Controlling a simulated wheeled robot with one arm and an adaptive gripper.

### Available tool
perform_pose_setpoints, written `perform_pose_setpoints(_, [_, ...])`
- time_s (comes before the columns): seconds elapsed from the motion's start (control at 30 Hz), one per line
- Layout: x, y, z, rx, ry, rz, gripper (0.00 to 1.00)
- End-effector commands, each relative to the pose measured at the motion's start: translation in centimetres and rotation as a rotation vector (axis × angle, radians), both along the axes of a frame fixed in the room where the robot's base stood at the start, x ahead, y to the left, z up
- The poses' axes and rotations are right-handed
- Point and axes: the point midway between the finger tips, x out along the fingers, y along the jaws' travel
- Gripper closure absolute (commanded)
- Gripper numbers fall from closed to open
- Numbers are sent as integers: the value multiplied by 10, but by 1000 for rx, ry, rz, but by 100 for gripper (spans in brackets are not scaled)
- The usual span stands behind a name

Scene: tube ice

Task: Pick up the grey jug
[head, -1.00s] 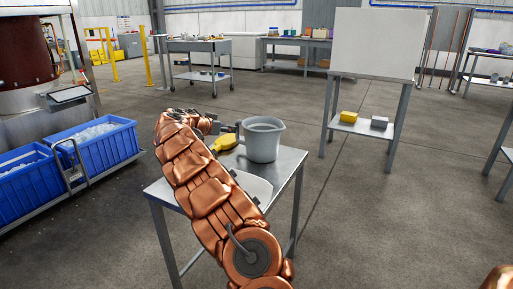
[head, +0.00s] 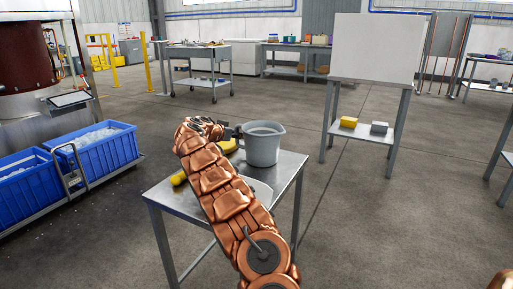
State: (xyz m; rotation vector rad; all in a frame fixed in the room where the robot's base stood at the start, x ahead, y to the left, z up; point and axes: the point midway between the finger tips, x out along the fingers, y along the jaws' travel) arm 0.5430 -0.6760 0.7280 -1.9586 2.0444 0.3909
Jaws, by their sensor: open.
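The grey jug (head: 263,146) stands upright on the small metal table (head: 287,172) in the head view. My gripper (head: 235,132) is at the jug's left side, near its rim, at the end of my copper-coloured arm. The fingers are open and small in the view. I cannot tell whether they touch the jug. My arm hides part of the table and the gripper's near side.
A yellow-handled item (head: 179,178) shows on the table left of my arm, and a white item (head: 262,190) lies right of it. Blue bins of ice (head: 105,156) stand at left. A white board on a stand (head: 376,48) is behind right. Open floor lies between.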

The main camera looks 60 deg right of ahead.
Motion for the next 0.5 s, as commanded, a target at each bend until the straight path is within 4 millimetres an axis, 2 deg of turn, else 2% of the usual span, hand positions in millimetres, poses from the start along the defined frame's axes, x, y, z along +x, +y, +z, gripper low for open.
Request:
perform_pose_setpoints(0.13, [-1, -7, -3, 0, -2, -1, 53])
perform_pose_setpoints(0.37, [-1, -8, -3, -1, 0, -1, 53])
perform_pose_setpoints(0.5, [-1, -8, -3, -1, 0, -1, 66])
